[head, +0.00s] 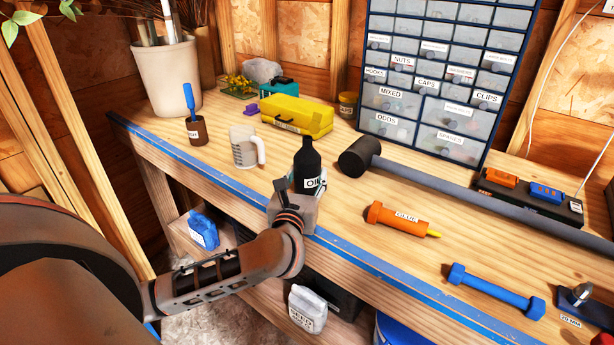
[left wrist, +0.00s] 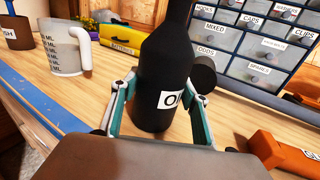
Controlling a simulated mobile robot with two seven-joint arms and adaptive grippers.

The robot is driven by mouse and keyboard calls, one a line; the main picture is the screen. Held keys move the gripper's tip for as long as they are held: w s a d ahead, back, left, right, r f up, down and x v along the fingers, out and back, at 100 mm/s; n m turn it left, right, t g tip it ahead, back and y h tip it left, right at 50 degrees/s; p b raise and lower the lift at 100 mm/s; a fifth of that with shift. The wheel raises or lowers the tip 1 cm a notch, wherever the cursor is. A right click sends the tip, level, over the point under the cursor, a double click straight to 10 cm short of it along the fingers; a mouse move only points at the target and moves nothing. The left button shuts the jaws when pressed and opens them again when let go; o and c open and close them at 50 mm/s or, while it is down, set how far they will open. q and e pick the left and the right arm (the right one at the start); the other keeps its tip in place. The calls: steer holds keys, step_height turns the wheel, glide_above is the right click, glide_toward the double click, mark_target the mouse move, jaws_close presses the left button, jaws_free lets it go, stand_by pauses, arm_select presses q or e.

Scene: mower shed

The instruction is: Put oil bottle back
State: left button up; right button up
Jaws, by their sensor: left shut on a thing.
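The oil bottle (head: 307,163) is black with a white label reading OIL. It stands upright at the front edge of the workbench (head: 210,172), between the white jug and the black-headed mallet. My left gripper (head: 300,187) is shut on the oil bottle from the front, low on its body. In the left wrist view the bottle (left wrist: 166,65) fills the middle, with my left gripper's fingers (left wrist: 157,108) on both sides of it. Its base looks at or very near the bench top; I cannot tell if it touches. My right gripper is not in view.
A white measuring jug (head: 245,148) stands left of the bottle, and a long-handled mallet (head: 358,158) lies to its right. A yellow case (head: 297,116) and a drawer cabinet (head: 440,75) stand behind.

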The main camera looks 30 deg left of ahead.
arm_select(q)
steer(key=shift+f, duration=0.15)
steer(key=o, duration=1.3)
steer(key=shift+o, duration=0.5)
steer(key=shift+r, duration=0.2)
steer(key=b+v, duration=0.1)
steer(key=v, duration=1.1)
